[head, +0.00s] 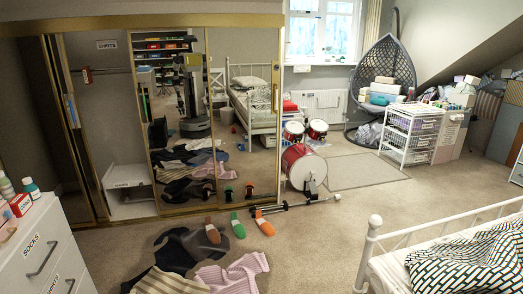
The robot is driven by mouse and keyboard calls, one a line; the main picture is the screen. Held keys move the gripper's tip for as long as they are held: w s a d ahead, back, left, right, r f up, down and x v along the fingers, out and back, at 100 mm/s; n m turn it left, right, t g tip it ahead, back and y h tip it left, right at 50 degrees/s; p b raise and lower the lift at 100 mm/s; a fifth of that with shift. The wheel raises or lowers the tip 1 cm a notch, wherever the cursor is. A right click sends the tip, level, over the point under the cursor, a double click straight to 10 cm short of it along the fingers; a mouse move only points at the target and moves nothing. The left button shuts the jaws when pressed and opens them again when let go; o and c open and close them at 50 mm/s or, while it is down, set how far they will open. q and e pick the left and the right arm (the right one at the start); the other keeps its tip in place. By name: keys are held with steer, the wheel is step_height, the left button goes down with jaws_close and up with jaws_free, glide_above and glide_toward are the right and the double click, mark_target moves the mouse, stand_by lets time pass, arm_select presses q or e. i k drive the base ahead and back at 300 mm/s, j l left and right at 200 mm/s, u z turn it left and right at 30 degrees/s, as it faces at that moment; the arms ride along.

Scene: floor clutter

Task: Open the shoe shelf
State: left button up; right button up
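A low white unit (126,174) stands on the floor inside the wardrobe, at the left of the head view. It has a small label on its front that is too small to read for sure; it looks like the shoe shelf. A pale space shows below the labelled board, and I cannot tell if it is open or shut. The wardrobe's gold-framed mirrored door (178,120) stands just right of it, and the bay in front of the unit is uncovered. Neither of my grippers is in view.
Clothes (180,250) and several shoes (238,226) lie on the carpet before the wardrobe. A red drum set (303,166) stands right of it. A white dresser (40,245) labelled SOCKS is near left, a white-framed bed (372,243) near right.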

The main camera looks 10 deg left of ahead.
mark_target(130, 175)
steer(key=i+j+u, duration=0.2)
steer(key=i+u, duration=0.2)
steer(key=i, duration=0.3)
steer(key=i+u, duration=0.4)
steer(key=i, duration=0.25)
steer(key=i+l+u, duration=0.25)
steer(key=i+u, duration=0.15)
steer(key=i, duration=0.25)
steer(key=i+j+u, duration=0.1)
steer(key=i+u, duration=0.2)
steer(key=i, duration=0.85)
steer(key=i+l+u, duration=0.15)
steer(key=i+u, duration=0.15)
steer(key=i, duration=0.8)
